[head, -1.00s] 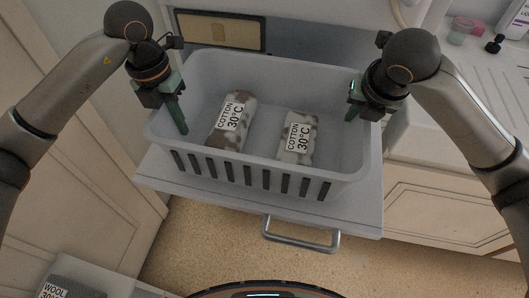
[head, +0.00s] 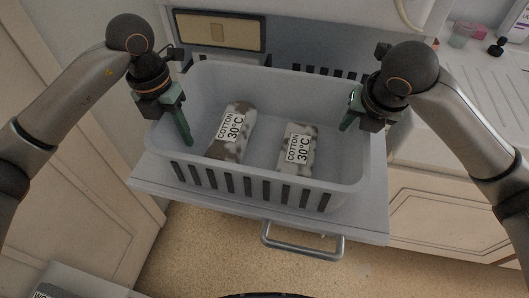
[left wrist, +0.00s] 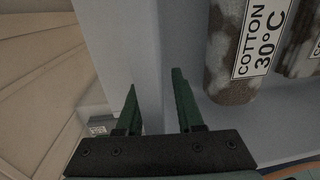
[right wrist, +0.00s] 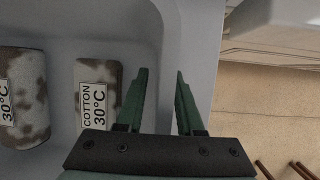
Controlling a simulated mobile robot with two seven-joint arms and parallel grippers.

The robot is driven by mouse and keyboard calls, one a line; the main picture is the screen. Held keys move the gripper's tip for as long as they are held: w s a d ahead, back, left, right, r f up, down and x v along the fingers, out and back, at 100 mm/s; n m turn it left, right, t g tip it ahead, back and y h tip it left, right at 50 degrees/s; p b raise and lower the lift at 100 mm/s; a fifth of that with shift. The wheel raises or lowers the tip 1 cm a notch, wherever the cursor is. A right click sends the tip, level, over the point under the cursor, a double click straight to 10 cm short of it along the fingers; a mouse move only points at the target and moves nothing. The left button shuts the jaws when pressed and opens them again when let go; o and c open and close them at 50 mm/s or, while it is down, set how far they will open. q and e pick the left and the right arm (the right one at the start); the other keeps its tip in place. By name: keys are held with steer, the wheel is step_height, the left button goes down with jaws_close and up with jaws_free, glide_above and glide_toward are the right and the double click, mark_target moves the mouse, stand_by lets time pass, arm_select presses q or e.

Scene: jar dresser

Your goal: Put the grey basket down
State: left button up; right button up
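The grey basket (head: 262,184) is a pale plastic tub with dark slots along its front. It is level over the pulled-out drawer (head: 345,222) in the head view; whether its base touches the drawer is hidden. Two cloth rolls, each labelled cotton 30°C, lie inside: one on the left (head: 232,128) and one on the right (head: 297,149). My left gripper (left wrist: 154,95) straddles the basket's left wall, with one finger inside. My right gripper (right wrist: 162,88) straddles the right wall likewise.
The drawer's handle (head: 303,243) faces the front. A pale counter (head: 470,105) with small cups stands at the right, above cupboard doors (head: 440,205). A cupboard door (head: 80,130) stands close at the left. Another container shows at the bottom left (head: 70,282).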

steer(key=shift+s+r, duration=0.15)
steer(key=shift+r, duration=0.25)
arm_select(q)
step_height(320, 180, up, 12)
steer(key=a, duration=0.1)
steer(key=shift+w, duration=0.15)
arm_select(e)
steer(key=v, duration=1.1)
steer(key=shift+s, duration=0.1)
stand_by(0.4)
